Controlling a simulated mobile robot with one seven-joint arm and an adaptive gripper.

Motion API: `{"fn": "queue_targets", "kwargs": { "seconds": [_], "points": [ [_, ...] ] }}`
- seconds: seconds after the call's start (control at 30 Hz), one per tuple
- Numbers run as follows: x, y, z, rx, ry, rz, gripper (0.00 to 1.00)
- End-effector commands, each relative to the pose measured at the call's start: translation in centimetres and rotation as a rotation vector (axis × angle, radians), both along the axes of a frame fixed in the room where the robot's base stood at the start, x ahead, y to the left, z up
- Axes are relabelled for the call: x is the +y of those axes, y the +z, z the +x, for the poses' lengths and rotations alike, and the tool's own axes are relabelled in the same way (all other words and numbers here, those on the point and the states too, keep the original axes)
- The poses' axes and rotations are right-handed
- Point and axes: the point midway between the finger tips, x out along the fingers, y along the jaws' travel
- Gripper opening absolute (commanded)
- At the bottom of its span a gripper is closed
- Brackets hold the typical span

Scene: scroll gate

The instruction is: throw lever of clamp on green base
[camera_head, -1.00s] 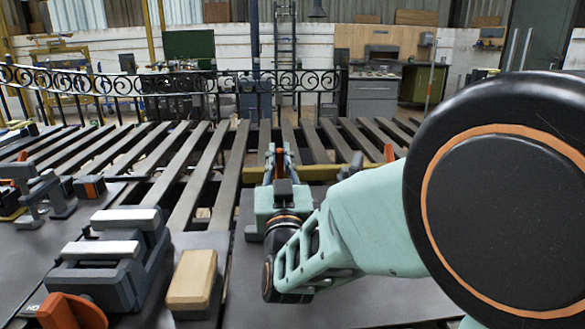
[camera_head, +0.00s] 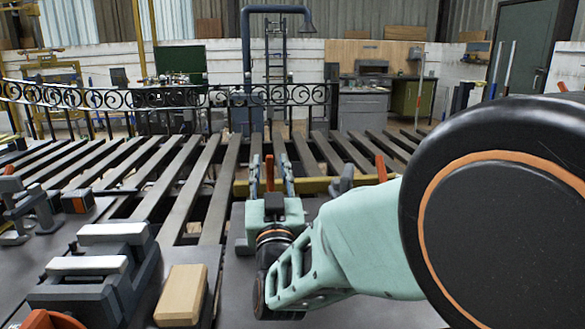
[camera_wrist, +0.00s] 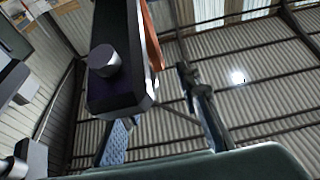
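My gripper (camera_head: 270,168) is upright beyond the wooden block, its two fingers apart. A clamp with an upright red-orange lever (camera_head: 269,173) stands at the fingers; the lever shows between them in the head view. In the wrist view the clamp's dark arm with a grey round knob (camera_wrist: 104,61) is close, and its orange lever (camera_wrist: 151,35) is beside it. My gripper (camera_wrist: 160,115) shows a clear gap between its fingers there. I cannot tell whether a finger touches the lever. This clamp's base is hidden by my gripper and arm, and no green base shows clearly.
A yellow bar (camera_head: 316,186) runs behind my gripper, with another red lever (camera_head: 381,168) to its right. A wooden-topped block (camera_head: 182,295), a grey fixture with light bars (camera_head: 100,265) and more clamps (camera_head: 30,205) stand to the left. A slatted bed (camera_head: 190,180) lies behind.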

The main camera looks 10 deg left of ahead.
Motion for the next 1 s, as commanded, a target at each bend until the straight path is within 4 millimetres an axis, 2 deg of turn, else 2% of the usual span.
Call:
{"fn": "queue_targets", "kwargs": {
  "seconds": [0.17, 0.5, 0.7, 1.0],
  "points": [
    [-0.1, 2.4, 0.0, -0.004, 0.0, 0.004, 0.3],
    [0.0, 8.5, 0.0, -0.004, 0.0, 0.003, 0.3],
    [0.0, 10.0, -0.1, -0.005, 0.001, 0.003, 0.3],
    [0.0, 10.2, -0.2, -0.006, 0.001, 0.005, 0.3]
  ]
}}
